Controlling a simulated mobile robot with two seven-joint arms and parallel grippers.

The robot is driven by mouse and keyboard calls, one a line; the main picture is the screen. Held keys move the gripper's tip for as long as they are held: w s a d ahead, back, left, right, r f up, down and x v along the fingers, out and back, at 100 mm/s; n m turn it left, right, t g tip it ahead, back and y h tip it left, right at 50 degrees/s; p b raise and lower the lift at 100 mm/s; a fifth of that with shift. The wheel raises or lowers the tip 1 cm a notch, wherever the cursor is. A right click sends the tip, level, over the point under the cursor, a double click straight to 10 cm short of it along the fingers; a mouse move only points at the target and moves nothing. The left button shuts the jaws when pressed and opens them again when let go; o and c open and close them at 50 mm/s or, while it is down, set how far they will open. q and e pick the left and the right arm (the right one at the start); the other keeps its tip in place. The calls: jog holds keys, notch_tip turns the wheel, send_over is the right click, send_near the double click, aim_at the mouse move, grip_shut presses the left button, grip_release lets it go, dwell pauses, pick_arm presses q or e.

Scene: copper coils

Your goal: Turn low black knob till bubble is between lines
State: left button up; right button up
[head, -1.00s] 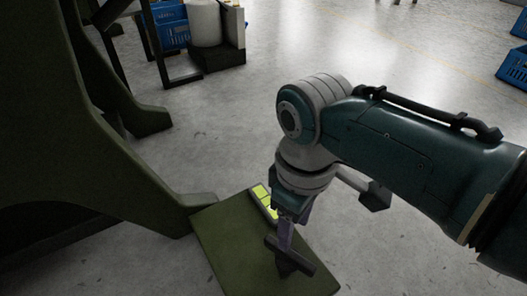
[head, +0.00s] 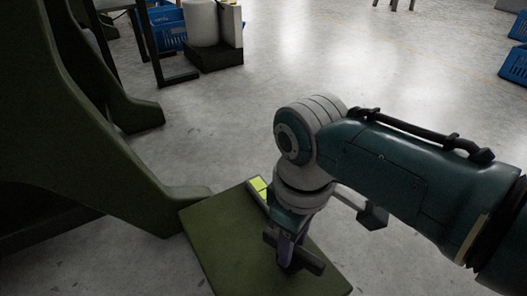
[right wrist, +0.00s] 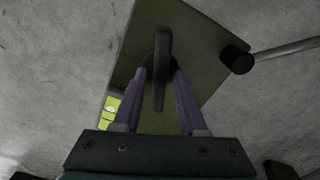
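The low black knob has a straight bar handle (head: 312,263); it also shows in the right wrist view (right wrist: 162,50), above a dark round hub. It sits on a tilted dark green plate (head: 222,240). My right gripper (right wrist: 162,76) has its two purple fingers on either side of the bar, with narrow dark gaps between bar and fingers; contact with the hub behind is hidden. A yellow-green level vial (head: 257,186) lies at the plate's upper edge, partly behind my right wrist. It shows small in the right wrist view (right wrist: 111,107). My left gripper is out of view.
A large dark green machine frame (head: 95,140) stands at the left, its foot reaching the plate. A grey rod with a black end (right wrist: 237,60) comes in beside the plate in the right wrist view. Blue crates (head: 515,66) stand far off.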

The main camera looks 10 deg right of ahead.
grip_shut()
dwell(0.5)
jog(key=shift+s+r+m+p, duration=0.1)
jog(key=shift+m+p, duration=0.55)
jog(key=shift+m, duration=0.25)
jog(key=m+p, duration=0.1)
jog(key=m, duration=0.1)
jog(key=shift+m, duration=0.3)
jog(key=m+p, duration=0.1)
jog(key=m, duration=0.9)
jog(key=shift+m, duration=0.8)
